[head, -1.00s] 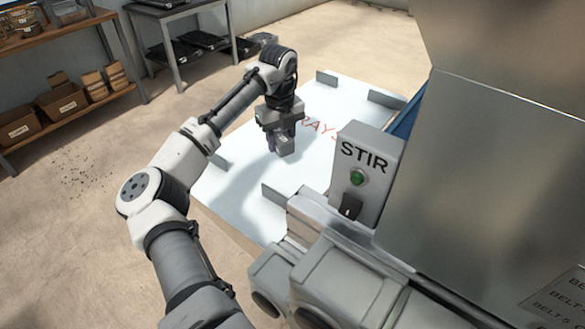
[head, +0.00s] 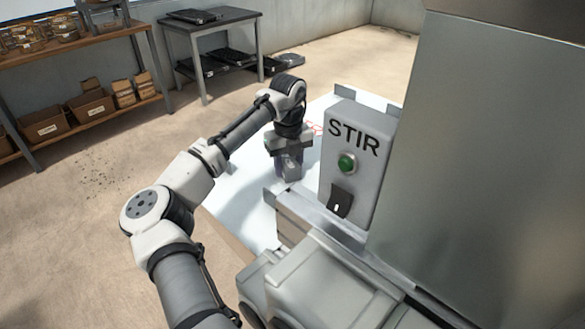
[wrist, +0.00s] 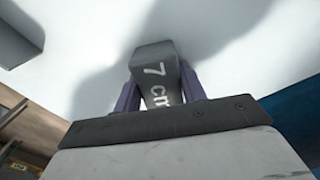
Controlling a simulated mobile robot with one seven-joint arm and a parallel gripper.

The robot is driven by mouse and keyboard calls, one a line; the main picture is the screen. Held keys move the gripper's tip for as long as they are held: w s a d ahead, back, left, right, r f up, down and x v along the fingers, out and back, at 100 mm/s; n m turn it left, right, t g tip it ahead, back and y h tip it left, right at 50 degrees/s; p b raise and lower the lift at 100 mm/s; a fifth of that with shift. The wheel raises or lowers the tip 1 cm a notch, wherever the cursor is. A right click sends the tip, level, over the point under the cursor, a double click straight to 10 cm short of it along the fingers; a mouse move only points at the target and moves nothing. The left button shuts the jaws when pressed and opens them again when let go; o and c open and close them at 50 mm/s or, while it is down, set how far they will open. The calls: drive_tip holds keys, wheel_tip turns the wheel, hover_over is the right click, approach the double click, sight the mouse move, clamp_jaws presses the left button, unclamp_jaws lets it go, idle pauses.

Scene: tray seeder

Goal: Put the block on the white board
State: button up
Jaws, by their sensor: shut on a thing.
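My gripper (head: 289,168) is shut on a grey block marked "7 cm" (wrist: 154,75), with a purple finger on each side of it in the wrist view. The white board (head: 232,200) lies beyond and below the gripper, partly hidden by my arm and the grey machine. It also fills the upper part of the wrist view (wrist: 105,25), with shadows across it. The block is over the board; I cannot tell whether it touches it. Red lettering on the board is mostly hidden behind my gripper and the control box.
A grey control box marked STIR (head: 358,165), with a green button and a black switch, stands close right of my gripper. A large metal machine (head: 470,150) fills the right. Shelves with boxes (head: 88,108) and a dark table (head: 210,25) stand at the back left.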

drive_tip(key=shift+a, duration=0.1)
drive_tip(key=o, duration=1.1)
drive_tip(key=shift+f, duration=0.15)
